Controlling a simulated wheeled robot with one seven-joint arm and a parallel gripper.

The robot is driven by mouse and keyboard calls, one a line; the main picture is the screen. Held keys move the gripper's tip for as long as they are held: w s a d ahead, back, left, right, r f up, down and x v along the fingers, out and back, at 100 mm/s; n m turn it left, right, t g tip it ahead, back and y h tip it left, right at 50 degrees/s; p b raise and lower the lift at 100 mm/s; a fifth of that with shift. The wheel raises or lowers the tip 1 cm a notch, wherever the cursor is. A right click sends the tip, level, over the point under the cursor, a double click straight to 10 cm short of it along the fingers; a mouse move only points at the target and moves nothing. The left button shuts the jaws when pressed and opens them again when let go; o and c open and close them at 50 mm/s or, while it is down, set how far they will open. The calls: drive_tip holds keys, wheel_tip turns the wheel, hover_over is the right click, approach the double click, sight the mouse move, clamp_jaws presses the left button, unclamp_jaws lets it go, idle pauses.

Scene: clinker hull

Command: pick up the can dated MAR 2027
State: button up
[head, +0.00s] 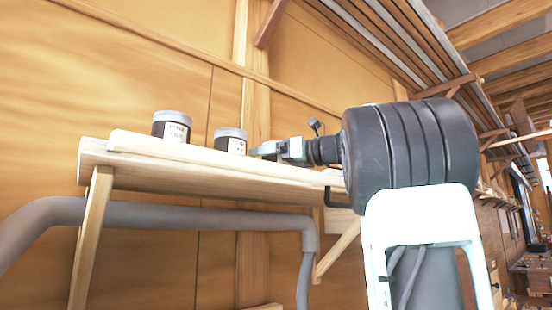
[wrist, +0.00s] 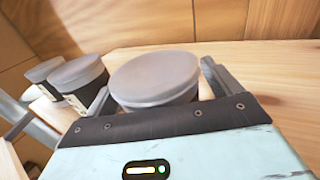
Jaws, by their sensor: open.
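Dark cans with grey lids stand upright on a wooden shelf (head: 190,173). In the head view one can (head: 171,127) is at left and another can (head: 230,141) is beside my gripper (head: 258,150). The wrist view shows three lids: a near can (wrist: 155,80) between the fingers of my open gripper (wrist: 155,88), and two cans (wrist: 85,80) (wrist: 42,72) further left. The near can's lower part is hidden by the gripper body. Pale labels show on some cans, but I cannot read any date, so I cannot tell which is MAR 2027.
A raised wooden strip (head: 150,146) runs along the shelf's front edge. A wooden wall (head: 140,80) rises behind, and a grey pipe (head: 150,215) runs below. In the wrist view the shelf top right of the near can is clear.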

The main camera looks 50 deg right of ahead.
drive_tip(key=c, duration=1.4)
drive_tip(key=shift+o, duration=0.2)
drive_tip(key=shift+r, duration=0.1)
